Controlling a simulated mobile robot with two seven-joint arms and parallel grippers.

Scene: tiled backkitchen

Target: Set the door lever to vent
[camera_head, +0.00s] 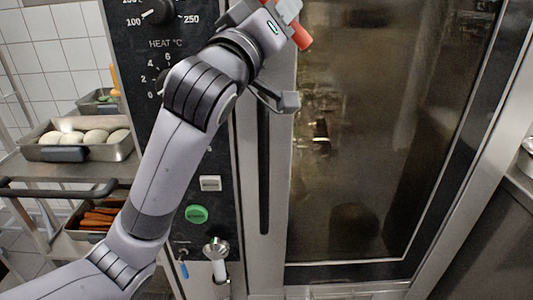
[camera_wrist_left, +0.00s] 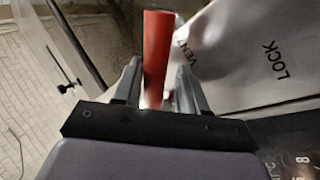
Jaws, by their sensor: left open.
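The red door lever (camera_head: 303,37) shows at the top of the head view, on the frame beside the oven door. My left gripper (camera_head: 285,14) is at it, partly cut off by the top edge. In the left wrist view the red lever (camera_wrist_left: 156,50) lies between the two fingers of my open left gripper (camera_wrist_left: 158,70). Whether a finger touches it I cannot tell. A VENT mark (camera_wrist_left: 187,52) is just right of the lever, and a LOCK mark (camera_wrist_left: 275,60) is farther right. The lever's pivot is hidden. My right gripper is not in view.
The glass oven door (camera_head: 390,130) fills the right side. The black control panel (camera_head: 130,60) with knobs and a green button (camera_head: 196,214) stands behind my left arm. A trolley with a tray (camera_head: 120,152) of pale dough pieces is at the left.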

